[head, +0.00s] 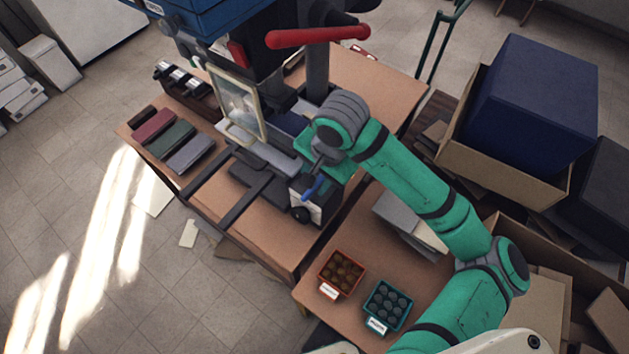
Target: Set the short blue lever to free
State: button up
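The short blue lever (314,187) sticks up at a slant from a small grey and black box (313,207) on the front of the press, at the middle of the head view. My gripper (318,166) is at the end of the green arm, just above the lever's upper end. Its fingers are small and dark against the press. I cannot tell whether they touch the lever or how far apart they are. Any markings for the lever's positions are too small to read.
The press has a long red handle (318,37) above and a framed panel (237,105) to the left. Coloured covers (171,143) lie on the table's left. Two small trays, orange (339,273) and teal (387,304), sit on the front table. Boxes (533,105) crowd the right.

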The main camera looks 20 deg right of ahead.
notch_tip(320, 180, up, 9)
jog(key=s, duration=0.1)
jog(key=shift+s+d+f, duration=0.2)
jog(key=shift+s+d, duration=0.05)
jog(key=shift+d, duration=0.2)
